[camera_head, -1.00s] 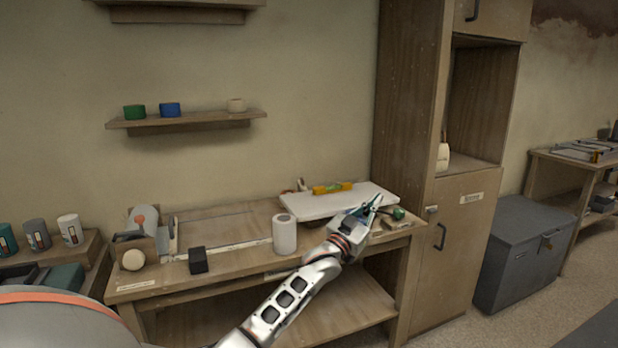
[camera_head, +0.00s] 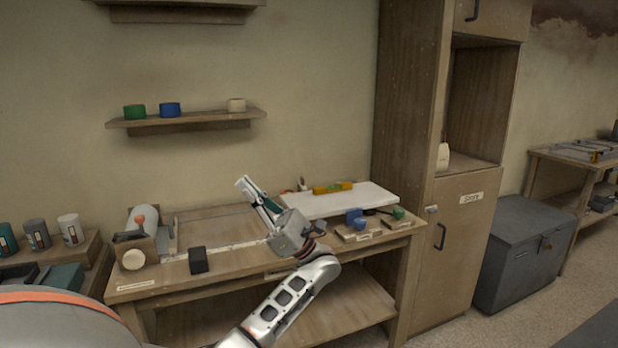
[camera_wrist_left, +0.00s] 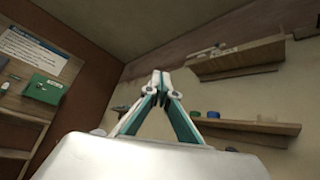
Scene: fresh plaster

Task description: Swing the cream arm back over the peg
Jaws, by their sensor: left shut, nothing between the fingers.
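A wooden holder (camera_head: 146,243) stands at the left end of the bench, with a pale roll (camera_head: 143,218), an orange knob and a cream round piece (camera_head: 134,259) at its front. A pale upright part (camera_head: 167,238) stands on its right side. I cannot tell which of these is the cream arm, and no peg can be made out. My left gripper (camera_head: 242,182) is shut and empty above the bench, right of the holder, its fingers pointing up and left. In the left wrist view its fingertips (camera_wrist_left: 160,77) meet. My right gripper is not in view.
A black block (camera_head: 198,260) sits on the bench front. At the right are a white board (camera_head: 345,200) with a yellow level (camera_head: 333,188), and blue (camera_head: 354,216) and green (camera_head: 398,212) knobs. A shelf (camera_head: 190,120) hangs above. A tall cabinet (camera_head: 412,120) stands right.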

